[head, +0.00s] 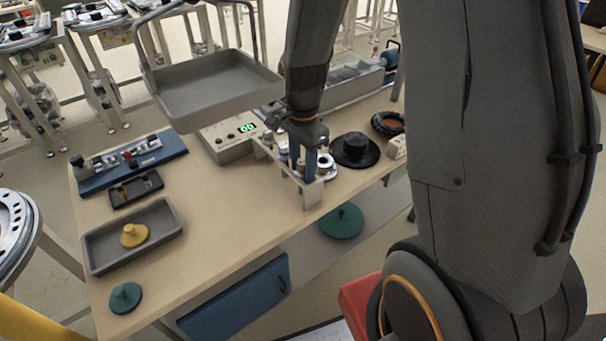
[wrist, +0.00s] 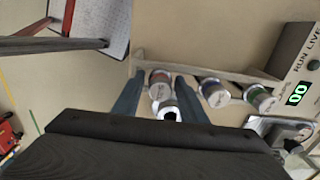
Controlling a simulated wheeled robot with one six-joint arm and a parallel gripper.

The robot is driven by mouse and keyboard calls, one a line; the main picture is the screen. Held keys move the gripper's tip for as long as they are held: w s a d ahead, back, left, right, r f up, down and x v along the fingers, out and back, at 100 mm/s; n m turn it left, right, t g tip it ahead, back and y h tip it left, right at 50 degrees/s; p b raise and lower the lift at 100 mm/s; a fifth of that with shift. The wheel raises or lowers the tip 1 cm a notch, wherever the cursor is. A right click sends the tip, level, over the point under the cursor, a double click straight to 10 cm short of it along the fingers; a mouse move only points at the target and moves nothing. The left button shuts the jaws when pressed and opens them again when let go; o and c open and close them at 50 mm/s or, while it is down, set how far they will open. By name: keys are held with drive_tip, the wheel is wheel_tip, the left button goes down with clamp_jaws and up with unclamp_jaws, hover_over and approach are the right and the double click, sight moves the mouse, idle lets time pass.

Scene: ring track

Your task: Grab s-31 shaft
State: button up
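A pale rack (head: 313,193) at the table's right edge holds several short cylinders with coloured bands. No label reading s-31 can be made out. A metal piece with a dark round opening (wrist: 167,108) shows nearer the camera. My gripper (wrist: 158,83) points down over the rack, its blue fingers apart on either side of the reddish-banded cylinder. Contact cannot be told. My gripper (head: 299,160) partly hides the rack in the head view.
A grey box (head: 228,137) with a green display stands beside the rack, below a raised grey tray (head: 215,95). A black hat-shaped part (head: 355,150) lies to the right. A shallow grey tray (head: 92,252) holds a yellow part (head: 135,235). The table's middle is clear.

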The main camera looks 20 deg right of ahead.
clamp_jaws()
drive_tip(key=shift+r, duration=0.15)
